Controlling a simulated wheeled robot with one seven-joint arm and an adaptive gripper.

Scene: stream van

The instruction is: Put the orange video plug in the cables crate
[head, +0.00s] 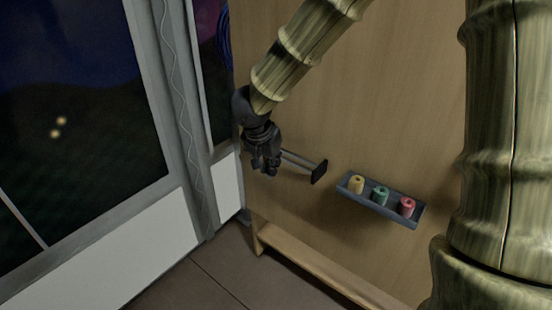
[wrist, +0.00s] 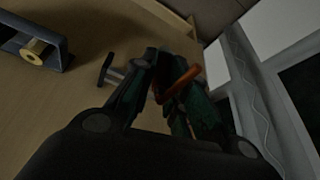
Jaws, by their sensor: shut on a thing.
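My gripper (head: 265,165) is in front of the wooden panel, beside a metal peg, and it also shows in the wrist view (wrist: 166,88). Its dark fingers are shut on the orange video plug (wrist: 180,84), which shows as a slim orange piece slanting across the fingertips. The fingers hide part of the plug. I cannot make out the plug in the head view. The cables crate is not in either view.
A peg with a black end (head: 319,172) sticks out from the wooden panel (head: 400,100) close to my gripper. A grey tray (head: 388,211) to its right holds yellow, green and red spools. A blue cable coil (head: 223,38) hangs behind. A ledge (head: 310,270) runs low along the panel.

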